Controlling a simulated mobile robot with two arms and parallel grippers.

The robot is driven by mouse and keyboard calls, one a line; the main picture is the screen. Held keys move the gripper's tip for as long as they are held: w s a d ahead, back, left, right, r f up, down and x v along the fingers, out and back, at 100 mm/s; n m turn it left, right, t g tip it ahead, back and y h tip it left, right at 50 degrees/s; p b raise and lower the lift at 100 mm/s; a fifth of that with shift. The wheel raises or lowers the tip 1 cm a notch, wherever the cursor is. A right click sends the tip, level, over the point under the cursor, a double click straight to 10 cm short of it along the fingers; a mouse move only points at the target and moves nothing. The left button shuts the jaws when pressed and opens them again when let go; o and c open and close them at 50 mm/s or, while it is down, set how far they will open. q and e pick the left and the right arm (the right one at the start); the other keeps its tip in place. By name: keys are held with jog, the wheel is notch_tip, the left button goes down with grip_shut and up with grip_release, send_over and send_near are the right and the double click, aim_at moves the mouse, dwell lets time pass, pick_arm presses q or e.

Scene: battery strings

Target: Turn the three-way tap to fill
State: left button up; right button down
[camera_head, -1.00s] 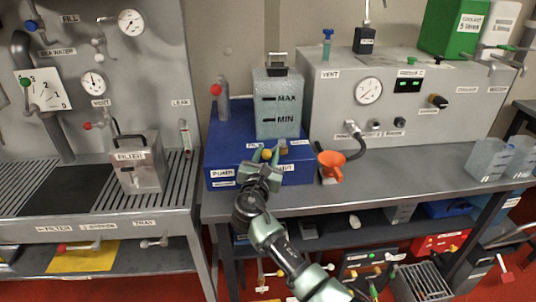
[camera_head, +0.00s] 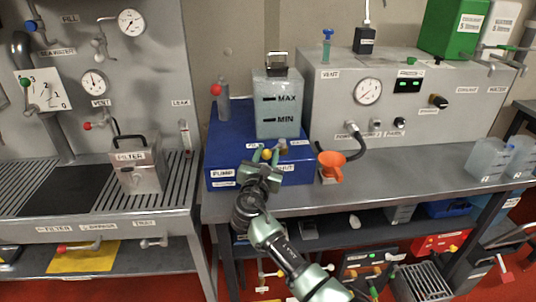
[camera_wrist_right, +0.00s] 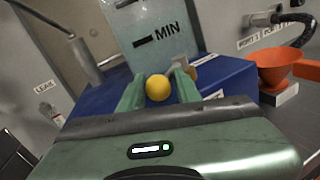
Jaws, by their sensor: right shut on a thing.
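The three-way tap shows a yellow knob (camera_head: 267,154) on the front of the blue pump unit (camera_head: 228,150), below the tank with MAX and MIN marks (camera_head: 279,105). My right gripper (camera_head: 266,155) is at the tap, with its green fingers on either side of the yellow knob. The right wrist view also shows the yellow knob (camera_wrist_right: 158,87) between the two fingers (camera_wrist_right: 157,92). The gripper is shut on the tap; its body hides the lower part of the tap. A pale block-like part shows beside the right finger in the wrist view. My left gripper is out of view.
An orange funnel (camera_head: 331,166) stands right of the pump unit near a black hose. A metal filter box (camera_head: 137,168) stands on the left bench. A grey panel with a gauge (camera_head: 368,91) is behind on the right.

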jog(key=shift+w+a+r, duration=0.1)
jog(key=shift+a+r, duration=0.1)
jog(key=shift+r, duration=0.3)
jog(key=c, duration=1)
grip_release()
jog(key=shift+c, duration=0.2)
jog(key=shift+o, duration=0.6)
jog(key=shift+w+a+f, duration=0.1)
jog(key=shift+w+f, duration=0.2)
jog(key=shift+f, duration=0.2)
jog(key=shift+s, duration=0.35)
jog(key=v, duration=0.7)
jog(key=shift+s, duration=0.1)
